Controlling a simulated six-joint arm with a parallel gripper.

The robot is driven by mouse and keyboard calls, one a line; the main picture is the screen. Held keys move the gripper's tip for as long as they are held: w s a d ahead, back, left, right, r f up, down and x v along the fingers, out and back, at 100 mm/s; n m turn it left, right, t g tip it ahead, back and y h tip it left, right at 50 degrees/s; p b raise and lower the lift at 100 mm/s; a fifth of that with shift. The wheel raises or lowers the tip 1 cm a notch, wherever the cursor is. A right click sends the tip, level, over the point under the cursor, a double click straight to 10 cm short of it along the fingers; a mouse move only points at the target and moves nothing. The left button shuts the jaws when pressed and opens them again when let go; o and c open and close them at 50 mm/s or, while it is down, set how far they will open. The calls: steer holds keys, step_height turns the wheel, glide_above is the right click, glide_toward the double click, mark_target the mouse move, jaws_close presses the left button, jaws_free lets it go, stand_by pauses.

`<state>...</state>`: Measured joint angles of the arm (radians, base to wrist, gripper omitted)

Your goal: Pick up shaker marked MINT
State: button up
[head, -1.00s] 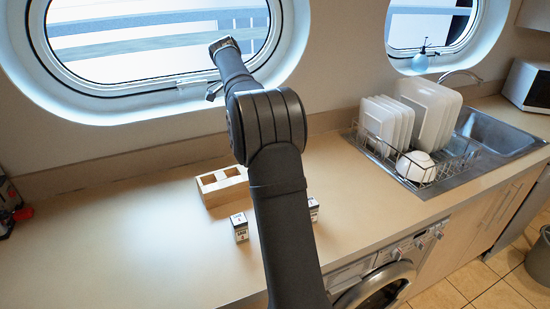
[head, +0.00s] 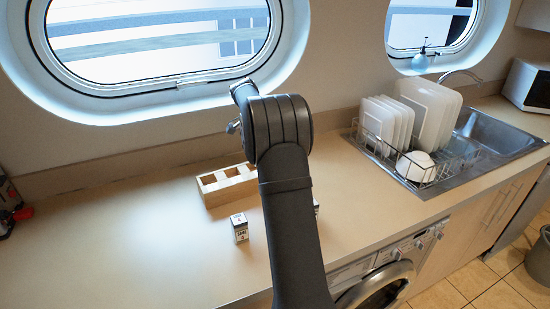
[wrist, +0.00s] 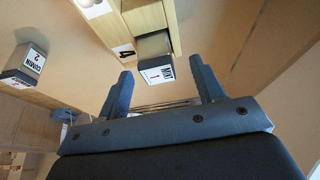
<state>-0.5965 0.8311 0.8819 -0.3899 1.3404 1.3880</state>
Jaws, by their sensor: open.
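In the wrist view, a dark shaker (wrist: 154,46) with a white label that appears to read MINT shows ahead, between the lines of my two fingers. My gripper (wrist: 163,76) is open, with its fingers spread to either side and no contact visible. Another shaker (head: 316,207) is mostly hidden behind my arm. My gripper is mostly hidden there too.
A wooden rack with open compartments (head: 211,198) stands on the counter behind the shakers; a wooden part bearing a 4 (wrist: 148,17) shows in the wrist view. The left counter is largely clear. A dish rack (head: 414,180) and sink (head: 490,128) are at the right, the window wall behind.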

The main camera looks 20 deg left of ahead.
steer(key=x, duration=0.4)
steer(key=shift+d, duration=0.25)
steer(key=c, duration=1.2)
steer(key=shift+o, duration=0.2)
